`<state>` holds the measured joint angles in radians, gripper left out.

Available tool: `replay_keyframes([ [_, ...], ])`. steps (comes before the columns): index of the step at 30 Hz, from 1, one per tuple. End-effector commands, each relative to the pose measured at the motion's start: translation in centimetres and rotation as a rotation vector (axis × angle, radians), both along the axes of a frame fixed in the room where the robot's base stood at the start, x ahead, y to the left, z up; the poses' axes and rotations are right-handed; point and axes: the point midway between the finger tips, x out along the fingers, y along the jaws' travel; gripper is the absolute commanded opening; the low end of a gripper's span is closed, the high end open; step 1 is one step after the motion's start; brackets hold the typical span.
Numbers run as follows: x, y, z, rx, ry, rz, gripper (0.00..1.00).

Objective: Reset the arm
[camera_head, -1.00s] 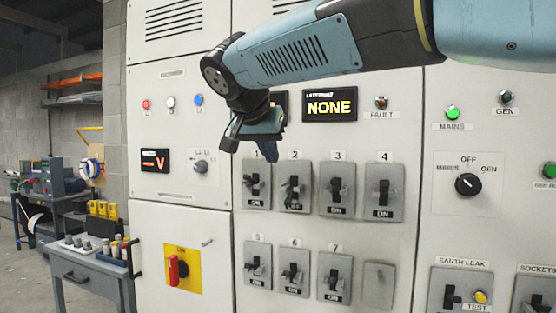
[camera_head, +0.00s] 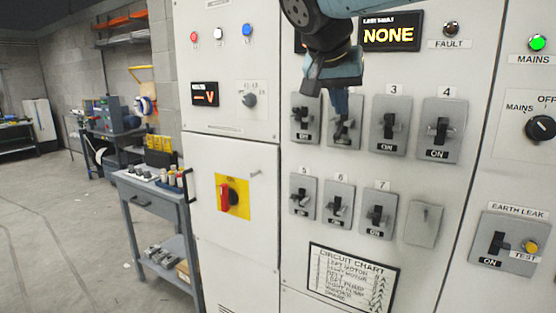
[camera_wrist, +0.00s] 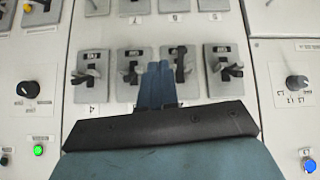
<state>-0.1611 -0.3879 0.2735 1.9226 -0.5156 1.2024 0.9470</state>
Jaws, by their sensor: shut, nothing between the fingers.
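My gripper (camera_head: 341,108) is shut and empty, with its fingers pointing at the panel in front of switch 2 (camera_head: 343,138), which it partly hides. In the wrist view, the closed fingertips (camera_wrist: 159,70) stand between two breaker switches of the upper row, switch 3 (camera_wrist: 130,72) and switch 2 (camera_wrist: 181,68). I cannot tell whether they touch anything. Switch 1 (camera_head: 304,120), switch 3 (camera_head: 390,125) and switch 4 (camera_head: 440,130) are beside it. My arm comes in from the top of the head view.
Lower switches (camera_head: 378,208) and a circuit chart (camera_head: 352,280) are below. A red rotary handle on a yellow plate (camera_head: 234,197) and a trolley (camera_head: 150,195) stand left. A display reads NONE (camera_head: 391,32). Open floor (camera_head: 65,230) lies far left.

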Motion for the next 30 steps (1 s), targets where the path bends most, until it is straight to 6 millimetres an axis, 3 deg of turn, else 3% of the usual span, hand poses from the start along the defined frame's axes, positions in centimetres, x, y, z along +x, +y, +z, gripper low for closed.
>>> replay_keyframes([
  [1, -1.3, -1.7, -1.8, 0.001, 0.039, 0.026, 0.00],
  [6, -5.8, -6.1, -8.4, 0.030, 0.158, 0.171, 0.00],
  [12, -10.7, -9.1, -15.5, 0.092, 0.210, 0.328, 0.00],
  [15, -12.3, -9.7, -17.8, 0.115, 0.208, 0.383, 0.00],
  [21, -13.6, -10.0, -19.8, 0.133, 0.201, 0.434, 0.00],
  [30, -13.6, -10.0, -19.9, 0.132, 0.202, 0.438, 0.00],
])
